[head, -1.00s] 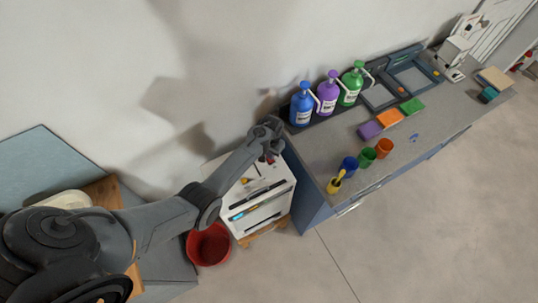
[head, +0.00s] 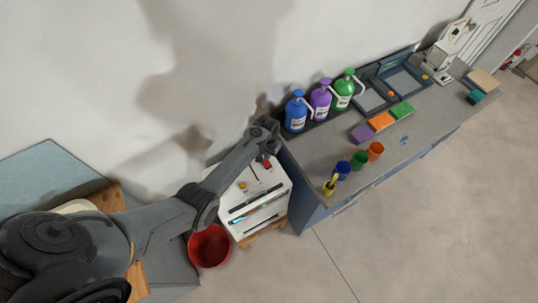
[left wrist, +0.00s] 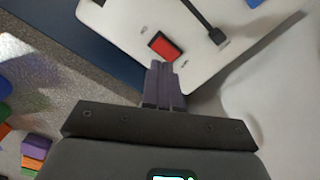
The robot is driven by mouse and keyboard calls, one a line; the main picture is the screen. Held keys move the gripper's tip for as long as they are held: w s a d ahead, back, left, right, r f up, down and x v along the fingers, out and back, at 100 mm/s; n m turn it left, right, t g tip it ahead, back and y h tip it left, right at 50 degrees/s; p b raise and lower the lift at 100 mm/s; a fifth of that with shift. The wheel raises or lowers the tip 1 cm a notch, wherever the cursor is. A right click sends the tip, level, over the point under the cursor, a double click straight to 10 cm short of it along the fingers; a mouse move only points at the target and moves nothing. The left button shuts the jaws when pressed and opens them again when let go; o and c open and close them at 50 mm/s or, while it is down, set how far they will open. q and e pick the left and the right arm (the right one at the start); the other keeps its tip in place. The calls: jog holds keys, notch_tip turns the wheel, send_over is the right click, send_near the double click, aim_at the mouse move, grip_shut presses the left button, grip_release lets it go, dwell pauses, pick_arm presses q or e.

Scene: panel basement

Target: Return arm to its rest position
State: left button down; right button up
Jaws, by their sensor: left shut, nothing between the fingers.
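My left arm comes in from the left in the head view and reaches over a white cabinet. My left gripper (head: 266,152) is at the cabinet's back right corner, beside the grey counter. In the left wrist view the left gripper's fingers (left wrist: 165,88) are together, with nothing between them. Their tips point at a red rocker switch (left wrist: 164,45) on the white cabinet (left wrist: 130,30). I cannot tell whether they touch it. The white cabinet also shows in the head view (head: 272,212). My right gripper is not in view.
The grey counter (head: 325,150) holds blue, purple and green bottles (head: 320,101), coloured cups (head: 359,160) and coloured sponges (head: 380,121). A red bucket (head: 209,246) stands left of the cabinet. A black cable (left wrist: 202,15) plugs into the cabinet top. The floor at right is clear.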

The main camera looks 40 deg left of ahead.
pick_arm(q)
jog(key=s+d+r+m+t+p, duration=0.1)
jog(key=s+d+r+p, duration=0.3)
jog(key=s+r, duration=0.9)
jog(key=s+d+r+m+t+p, duration=0.2)
jog(key=s+d+r+p, duration=0.2)
jog(key=s+d+r, duration=0.4)
jog(key=s+r, duration=0.5)
jog(key=s, duration=0.1)
jog(key=shift+s+d+r+m+t+p, duration=0.3)
jog(key=shift+d+r+m+p, duration=0.05)
jog(key=shift+r+m, duration=0.05)
jog(key=shift+w, duration=0.1)
